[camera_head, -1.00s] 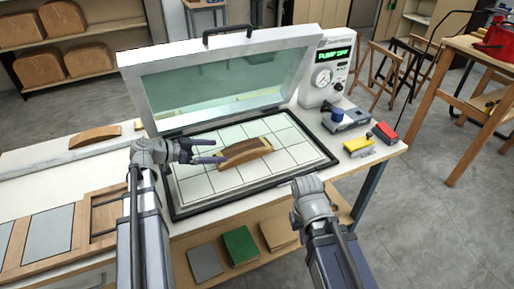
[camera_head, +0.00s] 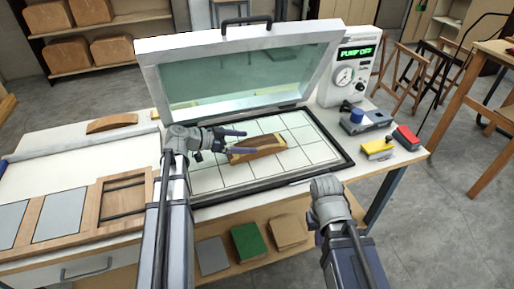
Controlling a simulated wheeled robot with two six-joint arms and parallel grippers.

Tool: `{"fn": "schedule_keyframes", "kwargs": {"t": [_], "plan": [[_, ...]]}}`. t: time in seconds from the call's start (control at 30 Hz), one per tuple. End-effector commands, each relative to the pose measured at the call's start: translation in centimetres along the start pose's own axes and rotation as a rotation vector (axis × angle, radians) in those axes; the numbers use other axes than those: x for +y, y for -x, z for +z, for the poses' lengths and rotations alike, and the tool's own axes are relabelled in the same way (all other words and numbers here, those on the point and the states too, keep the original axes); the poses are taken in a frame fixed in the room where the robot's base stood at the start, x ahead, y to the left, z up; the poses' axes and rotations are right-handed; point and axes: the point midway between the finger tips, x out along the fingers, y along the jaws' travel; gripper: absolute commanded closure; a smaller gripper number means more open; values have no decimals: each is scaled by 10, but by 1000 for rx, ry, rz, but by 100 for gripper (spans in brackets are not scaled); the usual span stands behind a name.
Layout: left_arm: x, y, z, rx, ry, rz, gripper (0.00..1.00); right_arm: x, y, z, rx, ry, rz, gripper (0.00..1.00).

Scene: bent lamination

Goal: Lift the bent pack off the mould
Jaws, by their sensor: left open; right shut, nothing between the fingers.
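The bent pack (camera_head: 268,142), a curved brown wooden strip, lies on its paler mould (camera_head: 236,160) on the white gridded bed of the open press (camera_head: 299,140). Where pack and mould meet is hard to make out at this size. My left gripper (camera_head: 243,141) is open at the left end of the pack, its two dark fingers pointing right. One finger shows behind that end and one in front of it; I cannot tell whether they touch. My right gripper (camera_head: 318,181) is shut and empty at the front edge of the press, its fingers barely visible.
The glass lid (camera_head: 240,75) stands raised behind the bed. A pump box (camera_head: 353,65) reading "PUMP OFF" stands at right, near a blue-topped tool (camera_head: 362,119), a yellow block (camera_head: 377,149) and a red block (camera_head: 405,137). Another curved wooden piece (camera_head: 112,123) lies at left.

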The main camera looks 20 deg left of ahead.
Motion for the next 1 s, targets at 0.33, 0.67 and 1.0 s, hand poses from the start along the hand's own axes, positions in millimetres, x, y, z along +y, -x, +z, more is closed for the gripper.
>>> {"fn": "schedule_keyframes", "kwargs": {"t": [0.33,0.67,1.0], "plan": [[-3,-37,0,0,0,0,0,-1,-14,-1,0,0,0,100],[-3,-36,0,0,1,0,21,-1,-14,-1,0,0,0,100],[-3,-36,0,0,0,1,60,-1,-14,-1,0,0,0,100]]}}
